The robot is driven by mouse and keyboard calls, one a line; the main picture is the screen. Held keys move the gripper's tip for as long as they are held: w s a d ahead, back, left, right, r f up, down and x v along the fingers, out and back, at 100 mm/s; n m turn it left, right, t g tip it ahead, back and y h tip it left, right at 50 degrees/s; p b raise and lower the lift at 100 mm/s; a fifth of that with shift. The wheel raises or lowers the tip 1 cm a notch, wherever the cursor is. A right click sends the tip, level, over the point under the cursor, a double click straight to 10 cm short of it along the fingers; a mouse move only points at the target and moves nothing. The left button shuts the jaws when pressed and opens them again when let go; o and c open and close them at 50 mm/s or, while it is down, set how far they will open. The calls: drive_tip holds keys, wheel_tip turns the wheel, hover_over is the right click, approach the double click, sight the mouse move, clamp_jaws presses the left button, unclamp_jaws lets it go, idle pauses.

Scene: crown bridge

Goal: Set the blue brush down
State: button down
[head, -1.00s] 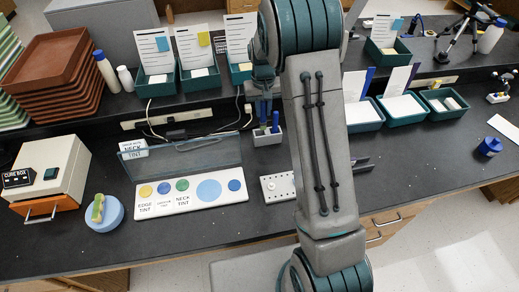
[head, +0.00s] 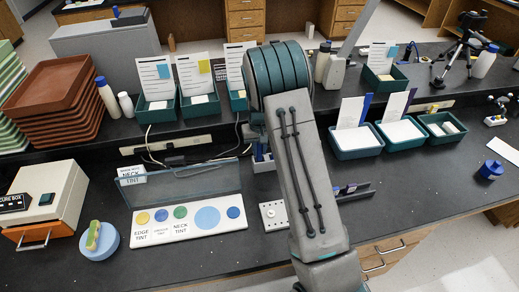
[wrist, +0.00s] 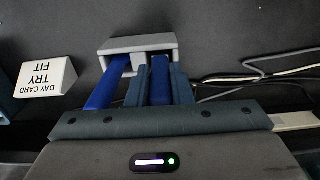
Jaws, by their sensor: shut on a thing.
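My gripper (wrist: 160,88) is shut on a blue brush (wrist: 160,70) in the wrist view. The brush's far end meets the right slot of a small grey two-slot holder (wrist: 118,44); I cannot tell how deep it sits. A second blue brush (wrist: 107,85) leans in the left slot, beside my fingers. In the head view the holder (head: 264,166) stands on the black bench behind the tint palette, partly hidden by my arm.
A white palette (head: 205,228) with a raised clear lid lies left of my arm. A pegged white block (head: 272,214) and a dark rack (head: 352,191) are close by. Cables (wrist: 245,78) run right of the holder. A "DAY CARD TRY FIT" sign (wrist: 45,77) stands left.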

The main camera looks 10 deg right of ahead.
drive_tip(key=shift+f, duration=0.4)
drive_tip(key=shift+f, duration=0.25)
drive_tip(key=c, duration=1.3)
unclamp_jaws()
drive_tip(key=shift+r, duration=0.1)
drive_tip(key=shift+r, duration=0.15)
